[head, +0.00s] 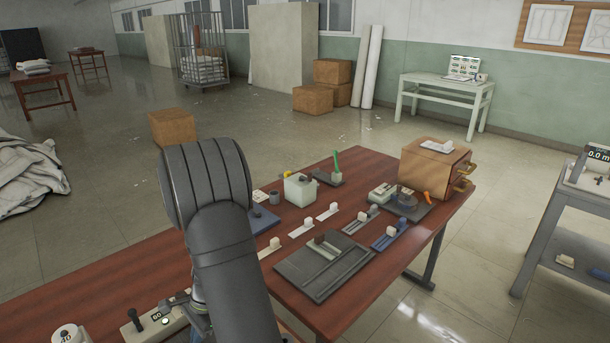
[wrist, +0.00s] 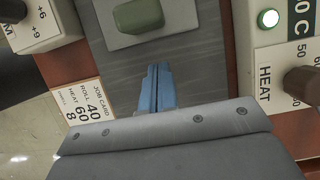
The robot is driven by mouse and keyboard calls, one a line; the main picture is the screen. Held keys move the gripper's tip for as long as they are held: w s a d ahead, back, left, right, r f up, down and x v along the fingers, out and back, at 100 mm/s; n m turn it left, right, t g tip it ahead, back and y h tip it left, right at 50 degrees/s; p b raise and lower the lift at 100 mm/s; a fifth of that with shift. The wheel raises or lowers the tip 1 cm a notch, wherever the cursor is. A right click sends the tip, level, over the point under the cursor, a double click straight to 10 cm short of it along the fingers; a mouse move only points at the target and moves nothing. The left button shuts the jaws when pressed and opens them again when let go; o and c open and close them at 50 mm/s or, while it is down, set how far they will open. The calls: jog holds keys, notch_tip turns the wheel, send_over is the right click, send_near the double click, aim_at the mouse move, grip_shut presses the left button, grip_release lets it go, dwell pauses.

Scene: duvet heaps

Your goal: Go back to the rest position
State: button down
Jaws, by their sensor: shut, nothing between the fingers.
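My gripper (wrist: 157,90) shows in the wrist view as two blue fingers pressed together with nothing between them. It is above a grey plate (wrist: 195,75) that carries a green rounded block (wrist: 138,15); the fingertips appear apart from the block. Whether the fingers touch the plate cannot be told. In the head view my dark arm reaches over the left part of the red-brown table (head: 130,270), and its thick links hide most of the gripper and the surface beneath it.
A job card (wrist: 80,105) lies left of the fingers. A HEAT box (wrist: 265,50) with a lit green lamp and brown knob stands at right. A dial box (wrist: 45,22) is at upper left. Farther right stand a dark tray (head: 300,285), small blocks and a wooden box (head: 425,170).

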jog(key=w+d, duration=0.8)
jog(key=shift+w+d, duration=0.3)
jog(key=shift+w, duration=0.05)
jog(key=v, duration=1)
jog(key=shift+s+a+r, duration=0.2)
jog(key=shift+a+r, duration=0.05)
jog(key=shift+r, duration=0.05)
